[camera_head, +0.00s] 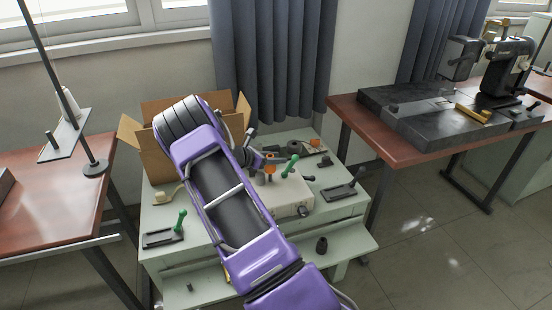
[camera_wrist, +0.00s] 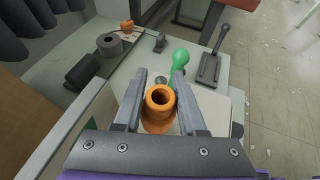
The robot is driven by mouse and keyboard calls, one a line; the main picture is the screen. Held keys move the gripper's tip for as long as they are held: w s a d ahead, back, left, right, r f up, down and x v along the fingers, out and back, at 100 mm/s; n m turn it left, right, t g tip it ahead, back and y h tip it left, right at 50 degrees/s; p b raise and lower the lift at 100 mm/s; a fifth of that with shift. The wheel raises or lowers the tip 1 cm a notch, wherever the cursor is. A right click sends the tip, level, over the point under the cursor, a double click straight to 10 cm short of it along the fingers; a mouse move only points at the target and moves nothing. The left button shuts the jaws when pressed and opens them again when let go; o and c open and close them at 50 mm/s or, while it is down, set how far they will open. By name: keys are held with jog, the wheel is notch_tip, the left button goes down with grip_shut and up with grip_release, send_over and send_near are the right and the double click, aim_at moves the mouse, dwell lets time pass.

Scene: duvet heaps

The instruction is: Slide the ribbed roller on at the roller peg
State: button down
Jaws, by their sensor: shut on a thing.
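My gripper (camera_wrist: 159,90) is shut on an orange hollow roller (camera_wrist: 160,98), its round hole facing the wrist camera. A wider orange part shows below its rim; I cannot make out ribs or tell whether that part is the same piece. In the head view the orange roller (camera_head: 270,170) shows small above a pale box-like block (camera_head: 291,198), beside my arm. A small grey knob or peg (camera_wrist: 161,80) shows just beyond the roller in the wrist view. I cannot tell whether it is the roller peg, and the roller covers what lies under it.
A green-handled lever (camera_head: 290,165) stands close to the gripper. A black lever on a plate (camera_head: 343,191) lies to the right, and another green-handled lever (camera_head: 180,222) at the left. An open cardboard box (camera_head: 158,150) stands behind. A dark round part (camera_head: 322,245) sits on the front ledge.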

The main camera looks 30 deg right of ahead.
jog(key=shift+f+b, duration=0.6)
jog(key=shift+f, duration=1.65)
dwell(0.3)
jog(key=shift+c, duration=2.1)
grip_release()
jog(key=p+v, duration=0.2)
jog(key=v, duration=1.5)
jog(key=shift+s+a, duration=0.15)
